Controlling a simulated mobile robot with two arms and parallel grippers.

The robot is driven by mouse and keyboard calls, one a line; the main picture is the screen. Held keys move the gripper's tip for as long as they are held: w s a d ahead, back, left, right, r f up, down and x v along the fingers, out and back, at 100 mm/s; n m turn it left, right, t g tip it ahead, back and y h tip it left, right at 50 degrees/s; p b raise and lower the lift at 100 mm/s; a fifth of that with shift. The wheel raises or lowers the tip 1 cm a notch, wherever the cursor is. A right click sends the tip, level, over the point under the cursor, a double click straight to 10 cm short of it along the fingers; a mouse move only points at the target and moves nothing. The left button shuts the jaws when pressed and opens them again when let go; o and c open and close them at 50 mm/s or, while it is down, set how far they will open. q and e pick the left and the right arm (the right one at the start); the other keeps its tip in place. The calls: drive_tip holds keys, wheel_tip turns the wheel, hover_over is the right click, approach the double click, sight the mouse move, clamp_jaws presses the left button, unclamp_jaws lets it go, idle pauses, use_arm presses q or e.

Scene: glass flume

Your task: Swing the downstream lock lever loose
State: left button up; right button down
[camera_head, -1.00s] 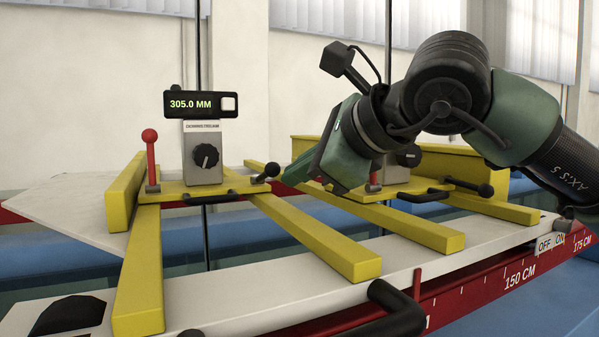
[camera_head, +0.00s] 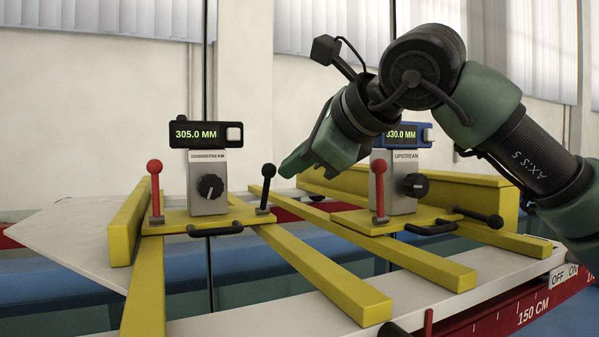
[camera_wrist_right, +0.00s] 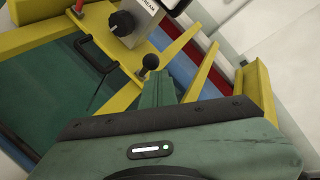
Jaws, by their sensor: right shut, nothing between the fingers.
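The downstream lock lever (camera_head: 266,190) is a black rod with a ball end, at the right end of the downstream gauge's yellow base (camera_head: 190,222). It stands nearly upright. The ball also shows in the right wrist view (camera_wrist_right: 150,62), just past the fingertips. My right gripper (camera_head: 290,167) is shut and empty, close to the right of the lever's ball; I cannot tell whether they touch. Its closed green fingers also show in the wrist view (camera_wrist_right: 157,88). The downstream gauge (camera_head: 206,133) reads 305.0 MM. My left gripper is not in view.
The upstream gauge (camera_head: 403,134) reads 330.0 MM and stands to the right, partly behind my right arm. Its black lever (camera_head: 478,215) lies low to the right. Red-knobbed levers (camera_head: 155,185) (camera_head: 379,190) stand left of each gauge. Yellow rails (camera_head: 320,272) run across the flume.

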drive_tip(key=shift+w+a+r+p, duration=0.5)
drive_tip(key=shift+w+r, duration=0.2)
drive_tip(key=shift+w, duration=0.1)
drive_tip(key=shift+r, duration=0.15)
drive_tip(key=shift+d+r+p, duration=0.1)
drive_tip(key=shift+r+p, duration=0.55)
drive_tip(key=shift+r, duration=0.05)
